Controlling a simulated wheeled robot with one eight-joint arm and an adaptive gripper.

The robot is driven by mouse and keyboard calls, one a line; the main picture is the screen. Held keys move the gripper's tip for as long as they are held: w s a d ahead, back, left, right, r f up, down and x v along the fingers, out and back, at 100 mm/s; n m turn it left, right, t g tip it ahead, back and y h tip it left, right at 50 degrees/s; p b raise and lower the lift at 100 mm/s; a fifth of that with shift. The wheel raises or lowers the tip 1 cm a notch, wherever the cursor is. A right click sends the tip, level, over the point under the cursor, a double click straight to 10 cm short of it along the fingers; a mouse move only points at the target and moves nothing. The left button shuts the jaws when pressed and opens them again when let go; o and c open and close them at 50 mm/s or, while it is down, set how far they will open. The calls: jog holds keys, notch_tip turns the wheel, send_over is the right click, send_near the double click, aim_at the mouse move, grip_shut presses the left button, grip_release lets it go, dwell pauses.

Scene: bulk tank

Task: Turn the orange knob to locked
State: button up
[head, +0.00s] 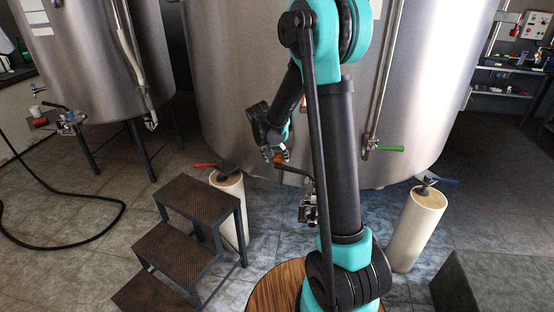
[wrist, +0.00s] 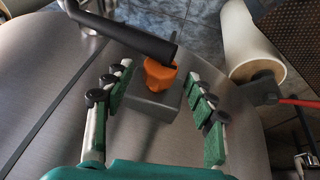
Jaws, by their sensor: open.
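The orange knob (wrist: 160,76) sits on a grey metal block (wrist: 153,104) on the curved steel tank wall in the wrist view. A long dark handle (wrist: 125,33) runs across just beyond the knob and covers part of it. My gripper (wrist: 164,85) is open, its green-padded fingers on either side of the knob and block, apart from both as far as I can see. In the head view the orange knob (head: 279,158) shows small beside my gripper (head: 276,155), partly hidden by it. The knob's lock marking cannot be made out.
The large steel tank (head: 240,60) fills the background. Metal steps (head: 200,200) stand at left. A green handle (head: 390,148) is on the tank.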

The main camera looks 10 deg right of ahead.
jog(key=shift+w+d+f, duration=0.15)
jog(key=shift+d+f, duration=0.05)
jog(key=shift+f, duration=0.35)
jog(key=shift+c, duration=0.6)
jog(key=c, duration=1)
jog(key=shift+d+y, duration=0.1)
jog(key=shift+y, duration=0.6)
jog(key=shift+c, duration=0.2)
jog(key=o, duration=1.2)
jog(key=shift+c, duration=0.2)
jog(key=shift+r, duration=0.1)
jog(key=v, duration=1.1)
jog(key=shift+s+r, duration=0.3)
jog(key=shift+s, duration=0.1)
